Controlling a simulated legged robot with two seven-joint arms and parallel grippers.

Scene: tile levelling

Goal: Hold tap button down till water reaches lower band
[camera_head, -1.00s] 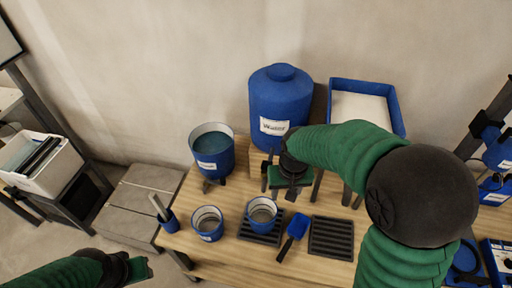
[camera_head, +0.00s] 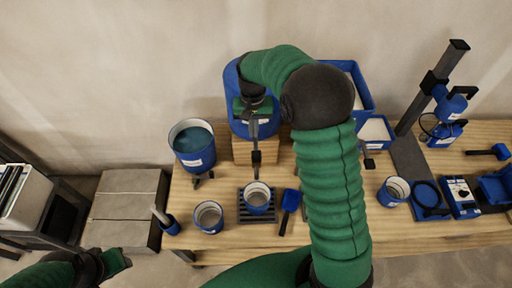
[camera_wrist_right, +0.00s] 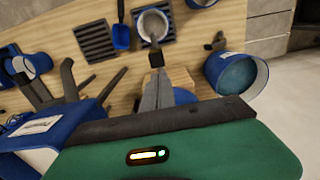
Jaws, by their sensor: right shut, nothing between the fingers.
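The blue water tank (camera_head: 231,84) stands on a wooden block (camera_head: 241,150) at the back of the table. My right gripper (camera_head: 256,166) points down in front of the tank, fingers together and empty. It hides the tap and button, so I cannot tell whether it touches them. A white-lined blue cup (camera_head: 257,197) stands on a dark grate below the fingers; it also shows beyond the fingertips in the right wrist view (camera_wrist_right: 153,24). Its water level and bands are too small to read. My left gripper (camera_head: 118,262) is at the lower left, away from the table; its jaw state is unclear.
A larger blue bucket (camera_head: 193,148) holding water stands left of the tank. A second cup (camera_head: 208,217), a blue scoop (camera_head: 290,201) and a brush holder (camera_head: 170,224) are near the front. Blue trays (camera_head: 376,131) and a black stand (camera_head: 428,88) are to the right.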

